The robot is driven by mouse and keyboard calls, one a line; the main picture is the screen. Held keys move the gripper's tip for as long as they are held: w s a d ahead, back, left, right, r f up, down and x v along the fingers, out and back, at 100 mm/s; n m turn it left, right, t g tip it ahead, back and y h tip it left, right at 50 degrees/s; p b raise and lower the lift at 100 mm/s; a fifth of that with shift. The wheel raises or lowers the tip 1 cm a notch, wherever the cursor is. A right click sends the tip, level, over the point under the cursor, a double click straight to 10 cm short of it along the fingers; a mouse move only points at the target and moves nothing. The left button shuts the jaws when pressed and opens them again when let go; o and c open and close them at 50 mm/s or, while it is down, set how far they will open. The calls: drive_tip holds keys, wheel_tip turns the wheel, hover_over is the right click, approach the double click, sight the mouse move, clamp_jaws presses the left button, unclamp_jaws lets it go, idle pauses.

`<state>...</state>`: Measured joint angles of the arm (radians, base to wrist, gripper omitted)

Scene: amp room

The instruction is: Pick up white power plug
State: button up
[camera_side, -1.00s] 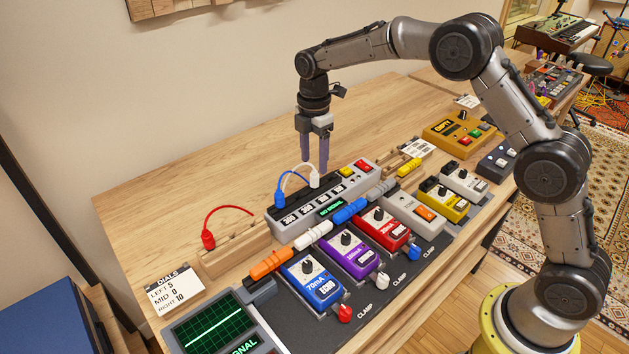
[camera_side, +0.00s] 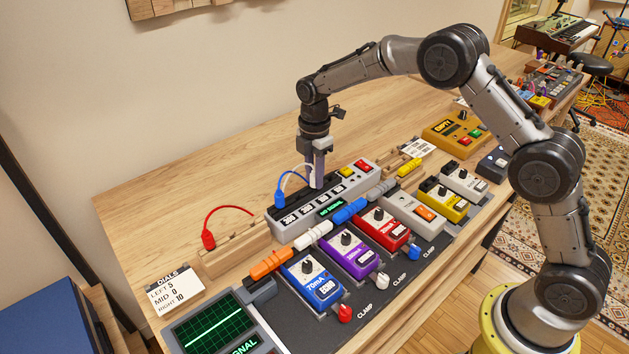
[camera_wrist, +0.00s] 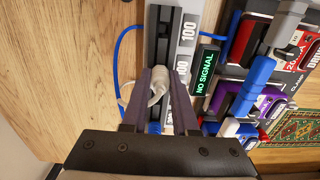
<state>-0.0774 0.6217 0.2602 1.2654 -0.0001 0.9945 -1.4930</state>
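The white power plug (camera_wrist: 158,82) stands on the black top of the grey power strip (camera_side: 287,215), with a white cable curving away from it. In the wrist view it sits between my two fingers. In the side view the fingers of my gripper (camera_side: 317,180) (camera_wrist: 160,75) point down at the strip and hide most of the plug. The fingers are on either side of the plug; I cannot tell whether they press on it. A blue plug (camera_side: 281,197) stands just left of it in the side view.
Several coloured pedals, such as the blue one (camera_side: 311,281) and the red one (camera_side: 384,229), line the front. A wooden block with a red plug (camera_side: 208,239) is at the left. The tabletop behind the strip (camera_side: 210,180) is clear.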

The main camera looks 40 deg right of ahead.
clamp_jaws()
drive_tip(key=shift+r, duration=0.15)
